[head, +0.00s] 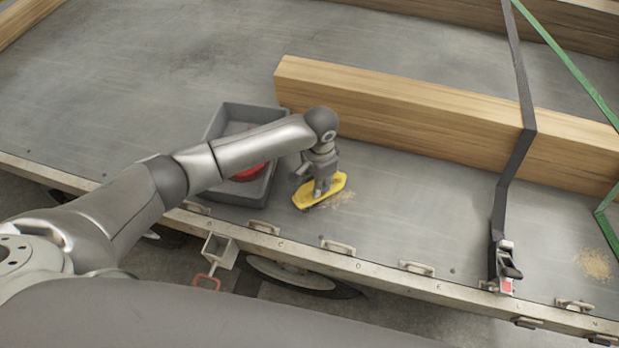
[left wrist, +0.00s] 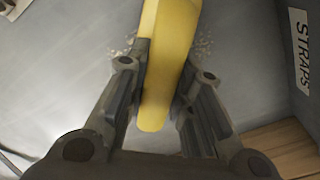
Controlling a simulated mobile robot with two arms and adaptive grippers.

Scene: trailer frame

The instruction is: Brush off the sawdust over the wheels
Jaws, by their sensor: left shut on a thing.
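My left gripper (head: 322,187) is shut on a yellow brush (head: 334,182) and holds it down at the trailer bed (head: 420,208). In the left wrist view the yellow brush (left wrist: 170,60) runs between the two fingers of my left gripper (left wrist: 160,95). Sawdust (head: 343,198) lies on the bed right beside the brush. A second sawdust patch (head: 594,264) lies at the far right near the bed's edge. Part of a wheel (head: 290,272) shows below the edge, under the first patch. The right gripper is not in view.
A grey bin (head: 262,190) with something red (head: 249,172) inside stands left of the gripper. A timber beam (head: 420,112) lies behind it. A black strap (head: 514,160) with a ratchet (head: 504,262) crosses the bed between the sawdust patches. Metal handles line the edge.

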